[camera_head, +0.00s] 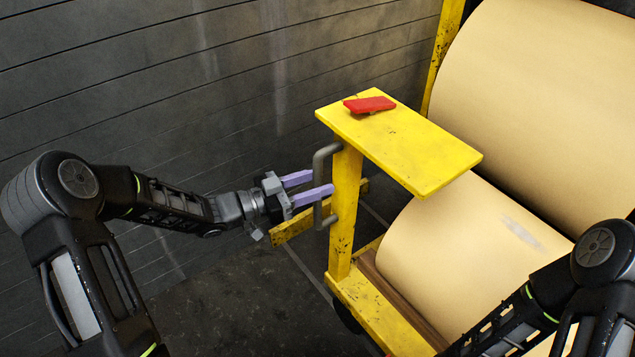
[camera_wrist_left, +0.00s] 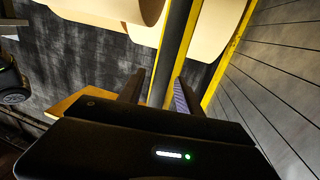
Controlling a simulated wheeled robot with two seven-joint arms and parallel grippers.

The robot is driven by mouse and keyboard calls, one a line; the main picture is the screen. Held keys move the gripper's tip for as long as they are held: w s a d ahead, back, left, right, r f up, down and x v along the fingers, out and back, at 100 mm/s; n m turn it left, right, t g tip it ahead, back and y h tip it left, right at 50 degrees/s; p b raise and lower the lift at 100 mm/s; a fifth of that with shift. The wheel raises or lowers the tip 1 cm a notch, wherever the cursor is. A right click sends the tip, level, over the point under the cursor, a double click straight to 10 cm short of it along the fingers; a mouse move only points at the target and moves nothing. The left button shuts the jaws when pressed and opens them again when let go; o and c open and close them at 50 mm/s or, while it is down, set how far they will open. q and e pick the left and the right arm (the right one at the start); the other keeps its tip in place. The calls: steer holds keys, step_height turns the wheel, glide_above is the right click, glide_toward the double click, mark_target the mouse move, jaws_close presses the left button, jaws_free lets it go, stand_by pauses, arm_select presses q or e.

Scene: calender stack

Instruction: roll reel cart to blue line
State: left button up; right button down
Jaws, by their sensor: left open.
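The yellow reel cart (camera_head: 344,215) stands right of centre in the head view, carrying large tan paper reels (camera_head: 455,250). A grey bar handle (camera_head: 319,165) is fixed to its upright post, below the yellow top plate (camera_head: 425,150). My left gripper (camera_head: 322,181) is open at the handle, with its lilac fingers reaching to either side of the bar. In the left wrist view a grey bar (camera_wrist_left: 174,55) shows between the fingers; contact cannot be told. My right arm shows at lower right, its gripper out of frame. No blue line is clearly visible.
A red flat object (camera_head: 369,104) lies on the top plate. A dark grey panelled wall (camera_head: 200,90) runs behind the cart on the left. Dark bare floor (camera_head: 250,305) with a thin pale line lies in front of and left of the cart.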

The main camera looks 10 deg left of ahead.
arm_select(q)
steer(key=shift+w+d, duration=0.15)
jaws_close()
stand_by(0.4)
stand_by(1.0)
